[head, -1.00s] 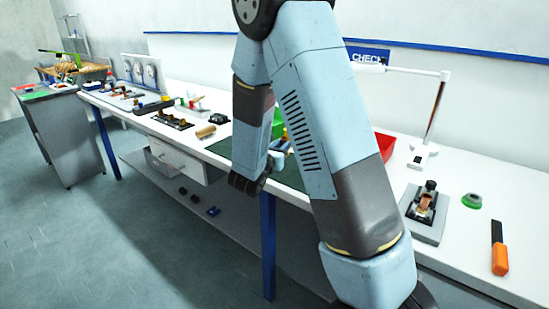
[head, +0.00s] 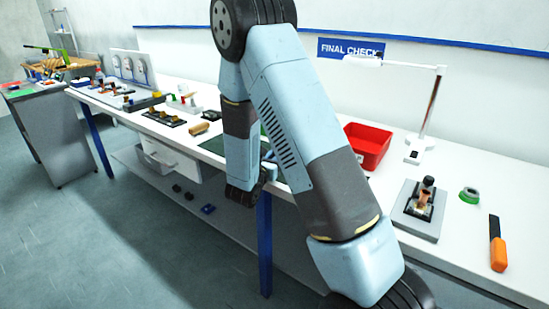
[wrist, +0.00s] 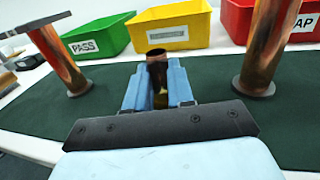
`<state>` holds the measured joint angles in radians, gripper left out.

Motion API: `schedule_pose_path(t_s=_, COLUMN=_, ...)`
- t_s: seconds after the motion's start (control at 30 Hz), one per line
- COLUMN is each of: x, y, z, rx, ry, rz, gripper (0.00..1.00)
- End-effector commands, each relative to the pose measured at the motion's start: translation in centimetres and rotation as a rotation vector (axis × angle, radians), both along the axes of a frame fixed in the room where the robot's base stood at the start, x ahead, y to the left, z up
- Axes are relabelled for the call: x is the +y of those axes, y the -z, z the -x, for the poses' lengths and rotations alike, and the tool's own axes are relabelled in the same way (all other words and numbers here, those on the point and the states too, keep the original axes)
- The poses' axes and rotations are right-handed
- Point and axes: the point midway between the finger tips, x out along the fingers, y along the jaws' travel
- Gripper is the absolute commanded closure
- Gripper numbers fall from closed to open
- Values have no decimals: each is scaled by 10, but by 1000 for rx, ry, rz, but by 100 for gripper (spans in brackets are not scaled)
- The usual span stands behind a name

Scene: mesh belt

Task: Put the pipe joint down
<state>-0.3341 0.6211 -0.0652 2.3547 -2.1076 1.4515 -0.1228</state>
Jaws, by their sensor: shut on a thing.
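The pipe joint (wrist: 157,73) is a short, dark copper piece with an open round top, in the middle of the wrist view. My gripper (wrist: 158,92) is shut on it, with a light blue finger on each side. The joint's lower part is partly hidden between the fingers. It is over or near the dark green mat (wrist: 208,98); I cannot tell whether it touches the mat. In the head view my arm hides the joint.
Behind the mat stand a green PASS bin (wrist: 97,41), a yellow bin (wrist: 172,33) and a red bin (wrist: 306,28). Copper-coloured posts stand at left (wrist: 62,62) and right (wrist: 265,50). A fixture (head: 420,208) and an orange-handled tool (head: 498,250) lie farther right on the bench.

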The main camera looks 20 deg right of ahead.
Motion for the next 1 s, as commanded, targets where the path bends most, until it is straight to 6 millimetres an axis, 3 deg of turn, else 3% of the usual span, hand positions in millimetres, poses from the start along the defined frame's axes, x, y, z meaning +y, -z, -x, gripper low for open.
schedule_pose_path(t_s=0.1, x=0, y=1, z=0, rx=0, ry=0, rz=0, gripper=100)
schedule_pose_path(t_s=0.13, x=0, y=1, z=0, rx=1, ry=0, rz=1, gripper=77)
schedule_pose_path(t_s=0.4, x=0, y=1, z=0, rx=0, ry=0, rz=0, gripper=52)
schedule_pose_path(t_s=0.73, x=2, y=0, z=2, rx=1, ry=0, rz=-1, gripper=52)
schedule_pose_path(t_s=1.0, x=31, y=0, z=33, rx=2, ry=-3, rz=1, gripper=52)
